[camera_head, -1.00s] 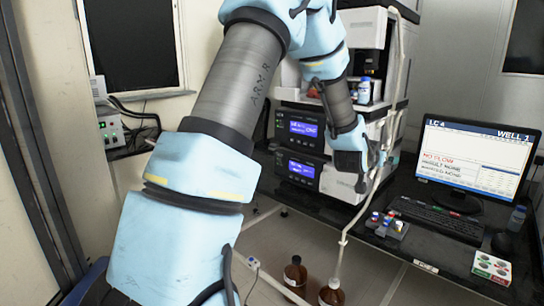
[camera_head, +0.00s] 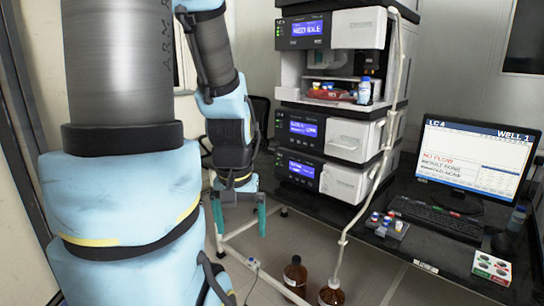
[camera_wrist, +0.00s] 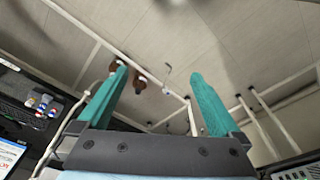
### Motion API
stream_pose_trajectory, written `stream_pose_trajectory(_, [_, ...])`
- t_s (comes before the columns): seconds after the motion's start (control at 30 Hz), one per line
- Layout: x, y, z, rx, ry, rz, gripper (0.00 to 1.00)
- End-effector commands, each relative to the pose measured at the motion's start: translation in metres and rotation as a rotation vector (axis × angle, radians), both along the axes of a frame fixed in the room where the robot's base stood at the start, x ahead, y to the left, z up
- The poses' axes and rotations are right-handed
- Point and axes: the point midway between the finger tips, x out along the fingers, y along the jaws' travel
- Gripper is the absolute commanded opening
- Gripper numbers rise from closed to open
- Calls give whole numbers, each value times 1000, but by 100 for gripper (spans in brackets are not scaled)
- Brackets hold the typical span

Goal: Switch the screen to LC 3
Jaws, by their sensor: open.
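The monitor screen (camera_head: 475,158) stands at the right of the bench. Its header reads "LC 4" at left and "WELL 1" at right, with red "NO FLOW" text below. A corner of the screen also shows in the wrist view (camera_wrist: 8,155). A keyboard (camera_head: 440,216) lies in front of it. A small box with red and green round spots (camera_head: 492,267) sits at the bench's front right. My gripper (camera_head: 238,222) hangs left of the instrument stack, fingers down, far from the screen. In the wrist view its teal fingers (camera_wrist: 157,80) are apart with nothing between them.
The instrument stack (camera_head: 340,135) with lit blue displays stands centre, a pale tube running down its front right. A small rack of coloured vials (camera_head: 386,226) sits left of the keyboard. Brown bottles (camera_head: 295,275) stand low in front of the bench.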

Motion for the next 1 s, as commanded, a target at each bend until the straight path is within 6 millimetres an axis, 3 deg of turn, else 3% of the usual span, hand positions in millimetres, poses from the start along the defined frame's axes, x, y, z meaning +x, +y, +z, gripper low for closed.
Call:
stream_pose_trajectory(0.17, [0,0,0,0,0,-1,100])
stream_pose_trajectory(1.0, [1,-1,0,0,-2,-2,7])
